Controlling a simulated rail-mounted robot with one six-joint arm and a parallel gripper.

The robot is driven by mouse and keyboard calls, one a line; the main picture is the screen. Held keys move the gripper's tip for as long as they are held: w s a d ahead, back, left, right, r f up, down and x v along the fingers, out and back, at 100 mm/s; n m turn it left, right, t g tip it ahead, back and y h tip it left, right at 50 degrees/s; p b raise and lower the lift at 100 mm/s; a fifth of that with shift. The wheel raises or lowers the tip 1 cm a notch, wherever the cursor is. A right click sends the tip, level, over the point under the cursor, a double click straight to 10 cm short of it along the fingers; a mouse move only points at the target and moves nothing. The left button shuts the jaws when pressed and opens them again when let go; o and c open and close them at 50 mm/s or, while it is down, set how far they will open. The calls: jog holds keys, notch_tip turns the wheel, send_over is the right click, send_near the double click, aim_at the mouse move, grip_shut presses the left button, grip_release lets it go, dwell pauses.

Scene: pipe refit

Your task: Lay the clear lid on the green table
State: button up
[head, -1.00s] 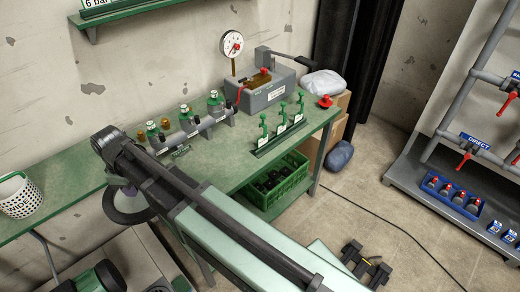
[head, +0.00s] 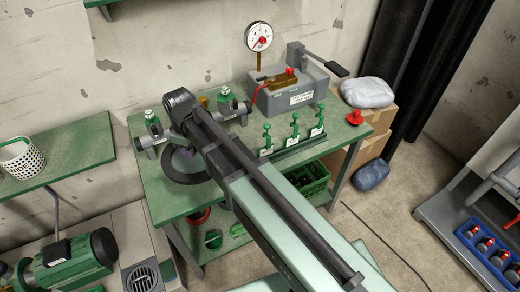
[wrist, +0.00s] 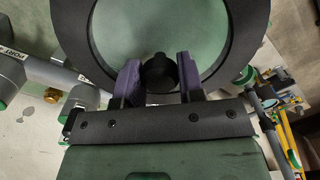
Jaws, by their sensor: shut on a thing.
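The clear lid (wrist: 75,38) has a black ring rim, a see-through pane and a black knob (wrist: 158,74). My gripper (wrist: 159,82), with purple-grey fingers, is shut on the knob. The lid's dark ring also shows in the head view (head: 184,180), over the front left part of the green table (head: 152,188). My arm hides part of the lid and most of the gripper there. Green shows through the pane in the wrist view. I cannot tell whether the lid touches the table or hangs just above it.
Green-capped valves on a grey pipe (head: 153,130) stand just behind the lid. A rack of green fittings (head: 294,138) is to the right, with a grey pump box (head: 290,92) and gauge (head: 258,38) behind. A green crate (head: 308,182) sits below.

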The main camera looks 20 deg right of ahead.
jog(key=shift+a+f, duration=0.1)
jog(key=shift+f, duration=0.1)
notch_tip(320, 180, down, 10)
jog(key=b, duration=1)
jog(key=shift+f, duration=0.1)
jog(key=shift+r, duration=0.3)
jog(key=shift+f, duration=0.2)
jog(key=o, duration=1.1)
jog(key=shift+r, duration=0.15)
